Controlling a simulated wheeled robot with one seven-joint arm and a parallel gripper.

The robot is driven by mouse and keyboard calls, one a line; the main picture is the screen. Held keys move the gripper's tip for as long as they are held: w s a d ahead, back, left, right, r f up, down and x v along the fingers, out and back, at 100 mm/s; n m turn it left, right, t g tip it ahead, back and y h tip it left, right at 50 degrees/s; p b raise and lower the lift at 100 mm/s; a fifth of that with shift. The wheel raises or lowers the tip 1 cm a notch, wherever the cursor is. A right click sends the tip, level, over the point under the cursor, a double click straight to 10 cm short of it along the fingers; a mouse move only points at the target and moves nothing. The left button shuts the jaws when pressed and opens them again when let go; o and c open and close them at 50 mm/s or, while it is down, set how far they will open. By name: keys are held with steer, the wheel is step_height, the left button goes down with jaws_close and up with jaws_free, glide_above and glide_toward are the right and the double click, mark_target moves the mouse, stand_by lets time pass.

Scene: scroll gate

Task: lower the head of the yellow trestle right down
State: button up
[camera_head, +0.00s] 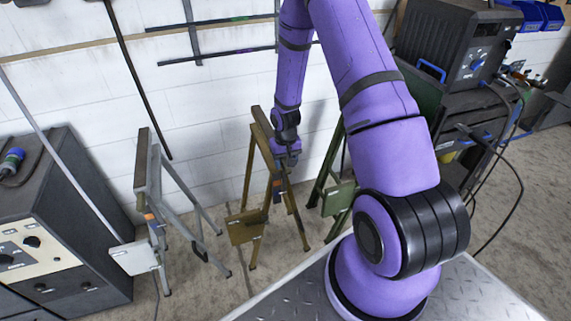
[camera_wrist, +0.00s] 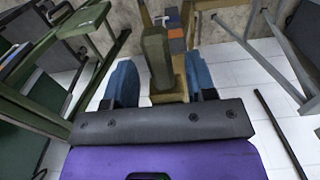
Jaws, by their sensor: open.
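The yellow trestle (camera_head: 249,170) stands in the middle against the white wall, with ochre legs and a brownish head (camera_head: 262,124) at its top. A small ochre plate (camera_head: 246,229) sits low on it. My gripper (camera_head: 287,158) is at the head's right end and partly covers the trestle. In the wrist view my gripper (camera_wrist: 162,85) is open, with one blue finger on each side of an olive-brown block (camera_wrist: 157,55) of the trestle. Whether the fingers touch the block I cannot tell. An orange patch (camera_wrist: 177,46) shows just beyond it.
A grey trestle (camera_head: 147,175) stands to the left and a green trestle (camera_head: 334,190) to the right, both close by. A dark cabinet (camera_head: 60,215) fills the lower left. A welding machine (camera_head: 462,50) stands at the right with hanging cables. Bare floor lies between the trestles.

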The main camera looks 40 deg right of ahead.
steer(key=shift+f, duration=0.6)
jaws_close()
steer(key=shift+s+f, duration=0.1)
steer(key=shift+f, duration=2.65)
jaws_free()
steer(key=shift+r, duration=0.1)
step_height(320, 180, up, 11)
steer(key=shift+f, duration=0.2)
